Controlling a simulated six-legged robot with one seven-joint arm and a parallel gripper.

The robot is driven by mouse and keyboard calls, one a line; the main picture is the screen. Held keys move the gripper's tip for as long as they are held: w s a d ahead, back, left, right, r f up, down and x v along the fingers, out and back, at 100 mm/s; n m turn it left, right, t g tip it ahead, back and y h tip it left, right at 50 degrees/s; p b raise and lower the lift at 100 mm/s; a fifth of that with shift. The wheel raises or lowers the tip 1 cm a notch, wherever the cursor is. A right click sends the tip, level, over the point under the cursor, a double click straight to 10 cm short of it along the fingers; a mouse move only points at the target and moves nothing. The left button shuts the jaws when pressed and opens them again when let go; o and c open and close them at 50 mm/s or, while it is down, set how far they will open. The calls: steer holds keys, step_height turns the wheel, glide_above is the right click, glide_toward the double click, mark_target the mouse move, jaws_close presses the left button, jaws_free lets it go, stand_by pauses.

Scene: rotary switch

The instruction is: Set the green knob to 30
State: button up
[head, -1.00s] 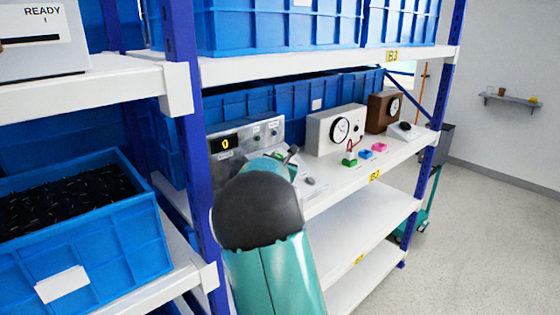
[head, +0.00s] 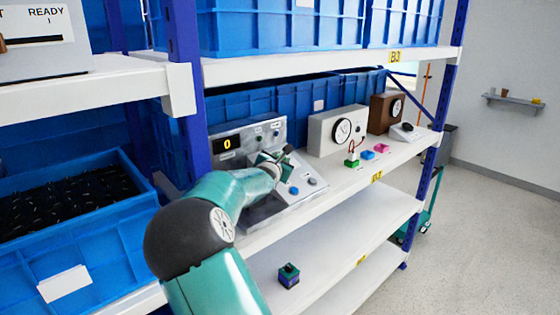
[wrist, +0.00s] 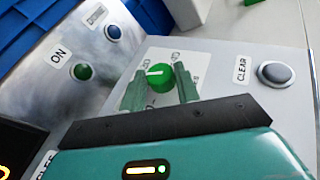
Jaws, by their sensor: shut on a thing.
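The green knob (wrist: 160,73) sits on the sloped face of the grey control panel (head: 262,136), with a white pointer line on its top. My gripper (wrist: 161,82) has one green finger on each side of the knob and is shut on it. The dial's printed numbers are partly covered by the fingers and too small to read. In the head view my gripper (head: 272,165) reaches the panel from the left and hides the knob. The panel's display (head: 227,143) reads 0.
A white meter box (head: 325,134) stands further right. A blue bin (head: 120,240) and shelf post are left. A small cube (head: 288,275) lies below.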

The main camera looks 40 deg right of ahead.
steer(key=o, duration=1)
steer(key=shift+w, duration=0.1)
steer(key=shift+c, duration=0.2)
steer(key=shift+r, duration=0.3)
step_height(320, 180, up, 2)
steer(key=shift+a+r, duration=0.1)
steer(key=shift+r, duration=0.15)
steer(key=s+a+r, duration=0.7)
steer(key=s+r, duration=0.3)
steer(key=s, duration=0.2)
steer(key=shift+a, duration=0.25)
